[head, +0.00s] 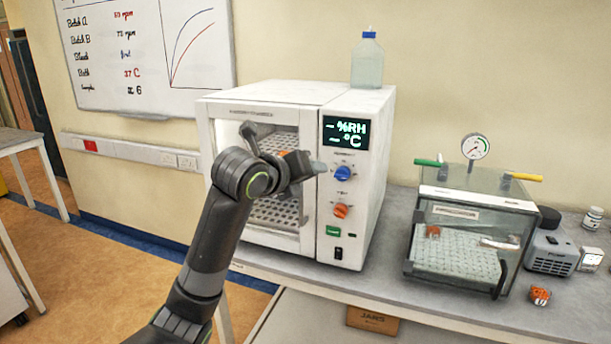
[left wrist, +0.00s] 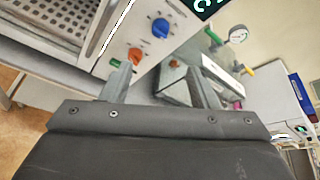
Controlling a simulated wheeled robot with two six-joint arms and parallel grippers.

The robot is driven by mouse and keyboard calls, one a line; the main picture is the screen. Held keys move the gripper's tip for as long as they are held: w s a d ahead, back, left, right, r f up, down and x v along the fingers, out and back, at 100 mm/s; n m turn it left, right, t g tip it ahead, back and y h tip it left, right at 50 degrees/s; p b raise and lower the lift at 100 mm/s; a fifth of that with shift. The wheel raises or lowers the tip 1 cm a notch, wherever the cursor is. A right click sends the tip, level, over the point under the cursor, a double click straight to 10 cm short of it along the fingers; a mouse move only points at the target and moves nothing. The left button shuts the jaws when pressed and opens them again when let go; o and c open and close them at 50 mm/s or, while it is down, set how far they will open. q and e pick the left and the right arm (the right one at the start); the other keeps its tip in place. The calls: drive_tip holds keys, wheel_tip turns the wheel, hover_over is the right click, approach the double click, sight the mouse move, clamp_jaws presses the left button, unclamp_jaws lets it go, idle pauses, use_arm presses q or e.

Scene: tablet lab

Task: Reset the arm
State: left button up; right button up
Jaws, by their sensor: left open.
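My left arm rises from the bottom of the head view. Its gripper (head: 305,170) is in front of the white humidity chamber (head: 270,97), near the blue knob (head: 343,173) on its panel. In the left wrist view the two fingers of this gripper (left wrist: 162,82) stand apart with nothing held between them. The blue knob (left wrist: 160,28) and the orange knob (left wrist: 135,54) show beyond the fingers. I cannot tell whether a finger touches the panel. The arm hides part of the chamber's window. My right gripper is not in view.
A clear-lidded box (head: 465,235) with a gauge (head: 475,147) stands right of the chamber on the grey bench (head: 400,297). A small orange-and-white item (head: 539,296) lies near the bench's front edge. A blue-capped bottle (head: 368,62) stands on the chamber.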

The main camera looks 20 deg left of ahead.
use_arm(q)
drive_tip(key=shift+w, duration=0.15)
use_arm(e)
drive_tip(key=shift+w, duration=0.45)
use_arm(q)
drive_tip(key=shift+f, duration=0.2)
